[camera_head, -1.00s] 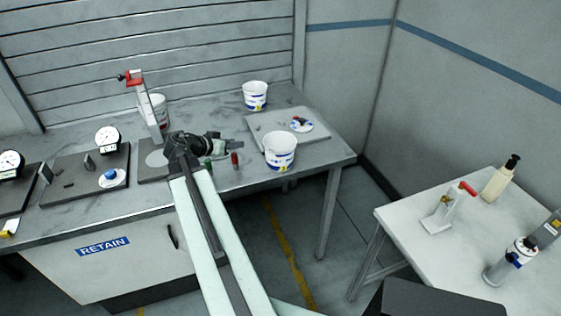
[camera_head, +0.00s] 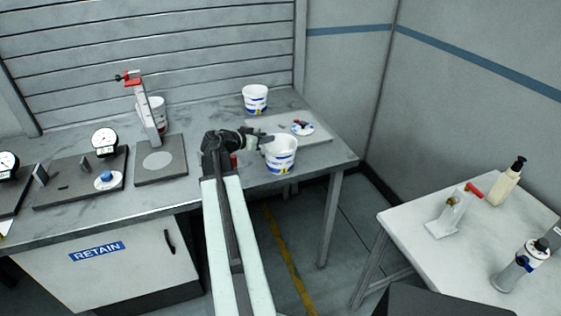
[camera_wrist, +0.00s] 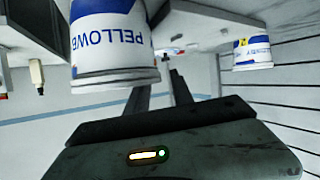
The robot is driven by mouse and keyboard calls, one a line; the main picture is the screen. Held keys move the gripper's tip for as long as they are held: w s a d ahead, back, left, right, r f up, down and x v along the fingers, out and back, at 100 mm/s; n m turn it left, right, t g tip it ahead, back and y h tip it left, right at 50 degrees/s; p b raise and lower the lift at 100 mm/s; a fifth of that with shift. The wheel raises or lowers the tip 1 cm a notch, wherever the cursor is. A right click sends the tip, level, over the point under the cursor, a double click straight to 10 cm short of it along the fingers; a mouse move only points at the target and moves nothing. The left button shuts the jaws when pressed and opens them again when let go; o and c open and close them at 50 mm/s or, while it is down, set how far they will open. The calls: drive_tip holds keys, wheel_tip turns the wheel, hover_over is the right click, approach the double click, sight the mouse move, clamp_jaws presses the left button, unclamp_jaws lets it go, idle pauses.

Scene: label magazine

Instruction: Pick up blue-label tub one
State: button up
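A white tub with a blue label (camera_head: 281,157) stands near the front right of the workbench. It is large and upside down in the wrist view (camera_wrist: 108,50), with blue lettering on its side. A similar tub (camera_head: 255,98) stands farther back, and it also shows in the wrist view (camera_wrist: 252,55). I cannot tell which one is tub one. My gripper (camera_head: 266,139) is just left of the near tub, its tip close to the tub's upper side. In the wrist view its fingers (camera_wrist: 160,88) are apart with nothing held; contact with the tub is unclear.
A board (camera_head: 318,135) with a round blue-and-white part (camera_head: 303,128) lies behind the near tub. A press with a red top (camera_head: 146,108) stands left, partly hiding another tub (camera_head: 158,112). Dial gauges (camera_head: 104,142) are farther left. A side table (camera_head: 465,240) with bottles stands right.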

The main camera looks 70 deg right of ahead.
clamp_jaws()
idle(1.4)
